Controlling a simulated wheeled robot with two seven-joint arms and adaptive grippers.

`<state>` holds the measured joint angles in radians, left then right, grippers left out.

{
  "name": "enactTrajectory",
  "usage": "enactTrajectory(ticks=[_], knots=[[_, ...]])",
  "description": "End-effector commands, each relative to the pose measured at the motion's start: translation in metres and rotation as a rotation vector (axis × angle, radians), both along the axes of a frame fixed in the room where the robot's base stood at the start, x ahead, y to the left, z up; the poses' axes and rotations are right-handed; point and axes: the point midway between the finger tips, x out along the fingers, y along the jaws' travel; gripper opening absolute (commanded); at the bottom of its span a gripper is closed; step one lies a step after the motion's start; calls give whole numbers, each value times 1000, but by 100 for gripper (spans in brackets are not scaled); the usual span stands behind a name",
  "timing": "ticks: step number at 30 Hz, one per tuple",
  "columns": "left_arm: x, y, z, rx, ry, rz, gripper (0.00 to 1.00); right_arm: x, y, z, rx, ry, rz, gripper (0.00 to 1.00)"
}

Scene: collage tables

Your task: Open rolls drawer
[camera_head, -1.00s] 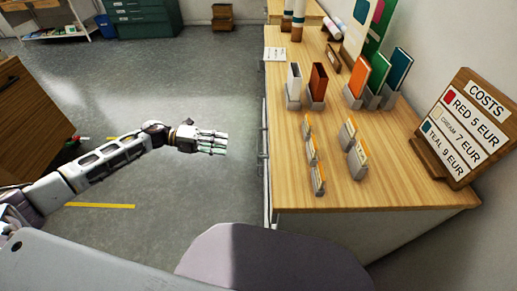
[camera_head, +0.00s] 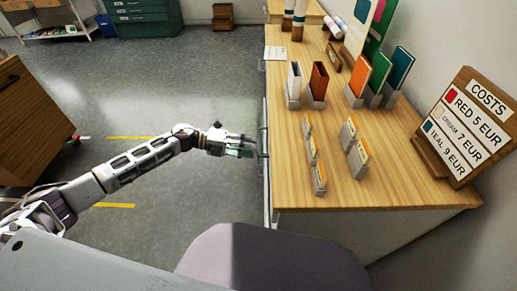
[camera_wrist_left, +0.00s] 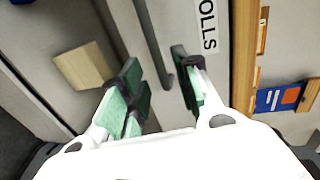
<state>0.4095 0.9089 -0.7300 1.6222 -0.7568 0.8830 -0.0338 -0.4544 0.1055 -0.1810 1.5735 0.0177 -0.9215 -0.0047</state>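The drawer looks shut. My right gripper is not in view.
The cabinet top carries card holders (camera_head: 355,145), coloured sample books (camera_head: 360,77) and a costs sign (camera_head: 467,125). A wooden cabinet (camera_head: 30,125) stands at the left. The grey floor (camera_head: 200,75) between is clear. A light block (camera_wrist_left: 83,65) shows in the wrist view.

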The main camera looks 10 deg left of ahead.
Motion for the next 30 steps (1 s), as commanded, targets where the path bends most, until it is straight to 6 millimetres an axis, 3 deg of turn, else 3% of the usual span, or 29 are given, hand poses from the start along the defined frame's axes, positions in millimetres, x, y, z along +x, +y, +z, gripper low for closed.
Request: enactTrajectory(ticks=[9,23,30], knots=[[7,-32,-6,-1,0,0,32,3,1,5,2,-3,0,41],[8,-39,-8,0,0,0,32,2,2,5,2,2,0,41],[8,-39,-8,0,0,0,2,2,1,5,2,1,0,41]])
